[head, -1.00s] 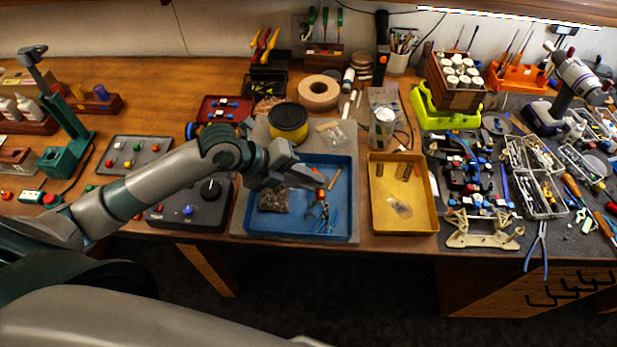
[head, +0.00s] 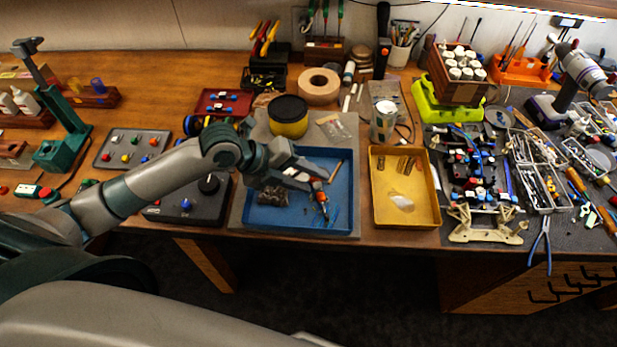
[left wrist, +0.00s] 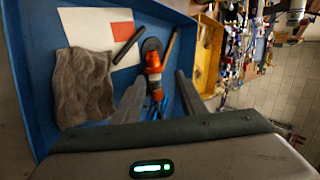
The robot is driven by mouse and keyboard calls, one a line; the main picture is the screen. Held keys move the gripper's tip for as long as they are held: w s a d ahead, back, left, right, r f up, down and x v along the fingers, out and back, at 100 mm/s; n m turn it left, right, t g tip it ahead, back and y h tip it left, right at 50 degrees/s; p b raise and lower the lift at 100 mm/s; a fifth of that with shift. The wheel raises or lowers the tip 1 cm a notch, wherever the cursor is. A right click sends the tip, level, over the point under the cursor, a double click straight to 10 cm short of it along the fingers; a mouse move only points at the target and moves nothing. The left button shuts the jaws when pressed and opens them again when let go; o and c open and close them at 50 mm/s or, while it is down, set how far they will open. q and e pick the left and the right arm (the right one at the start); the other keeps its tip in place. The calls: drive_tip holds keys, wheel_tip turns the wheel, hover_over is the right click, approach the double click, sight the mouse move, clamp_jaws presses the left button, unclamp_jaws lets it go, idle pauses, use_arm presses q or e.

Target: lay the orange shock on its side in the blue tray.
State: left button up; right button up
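The orange shock (head: 321,198) is in the blue tray (head: 350,170), right of the tray's middle. It looks laid down along its length, though I cannot tell whether it rests flat. My left gripper (head: 312,181) is over the tray, its fingers spread apart close to the shock. In the left wrist view the shock (left wrist: 153,72) lies between and just beyond the fingertips (left wrist: 160,88), with a gap on both sides. The shock's lower end is partly hidden there. My right gripper is not in view.
A grey cloth-like piece (left wrist: 84,85) lies in the blue tray, with a white-and-red card (left wrist: 100,32) and a dark stick (left wrist: 129,42). A yellow tray (head: 410,215) stands to the right. A black-and-yellow tin (head: 288,118) stands behind the blue tray.

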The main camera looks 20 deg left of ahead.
use_arm(q)
drive_tip(key=shift+s+a+r, duration=0.1)
drive_tip(key=shift+s+a+r+b, duration=0.15)
drive_tip(key=shift+a+r+b, duration=0.2)
drive_tip(key=b+v, duration=0.5)
drive_tip(key=v, duration=1.1)
drive_tip(key=shift+r, duration=0.15)
drive_tip(key=shift+s+d, duration=0.1)
idle(1.0)
